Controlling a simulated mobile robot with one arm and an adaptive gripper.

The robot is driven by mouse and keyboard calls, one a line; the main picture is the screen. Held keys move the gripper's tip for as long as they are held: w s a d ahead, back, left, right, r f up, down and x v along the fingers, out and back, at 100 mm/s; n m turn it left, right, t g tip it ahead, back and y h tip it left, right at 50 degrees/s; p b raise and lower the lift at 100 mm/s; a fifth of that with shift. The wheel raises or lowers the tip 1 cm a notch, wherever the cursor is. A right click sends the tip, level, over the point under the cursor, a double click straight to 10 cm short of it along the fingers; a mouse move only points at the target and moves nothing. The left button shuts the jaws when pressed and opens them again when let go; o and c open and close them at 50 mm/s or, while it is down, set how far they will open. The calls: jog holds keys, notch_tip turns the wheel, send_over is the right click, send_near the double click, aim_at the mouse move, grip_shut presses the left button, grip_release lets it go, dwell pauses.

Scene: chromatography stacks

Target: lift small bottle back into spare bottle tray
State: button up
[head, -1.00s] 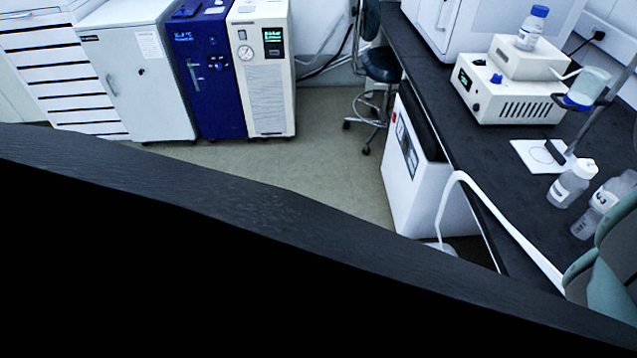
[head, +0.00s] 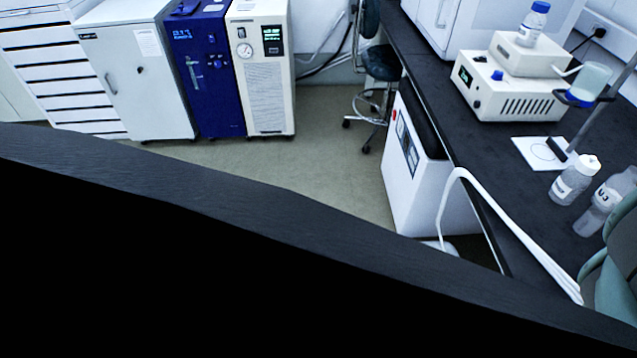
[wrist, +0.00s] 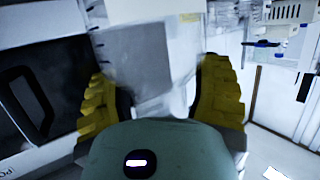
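A small clear bottle with a blue cap (head: 531,22) stands upright on the white upper box (head: 526,57) of a bench instrument in the head view. I cannot pick out a spare bottle tray for certain. My gripper (wrist: 162,95) shows only in the wrist view. Its yellow-padded fingers are spread apart, one on each side. A pale, blurred shape shows between them; I see no clear bottle outline or cap there and no clear contact with the pads. In the head view the gripper is out of frame; only teal parts of my arm show at the right edge.
The dark bench (head: 480,130) carries two white plastic bottles (head: 574,180) (head: 605,200), a white plate (head: 542,153) and a stand with a blue-based vessel (head: 589,85). A white hose (head: 520,232) crosses the bench edge. A stool (head: 378,75) and cabinets (head: 135,70) stand beyond clear floor.

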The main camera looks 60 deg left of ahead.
grip_shut()
dwell(0.3)
dwell(0.3)
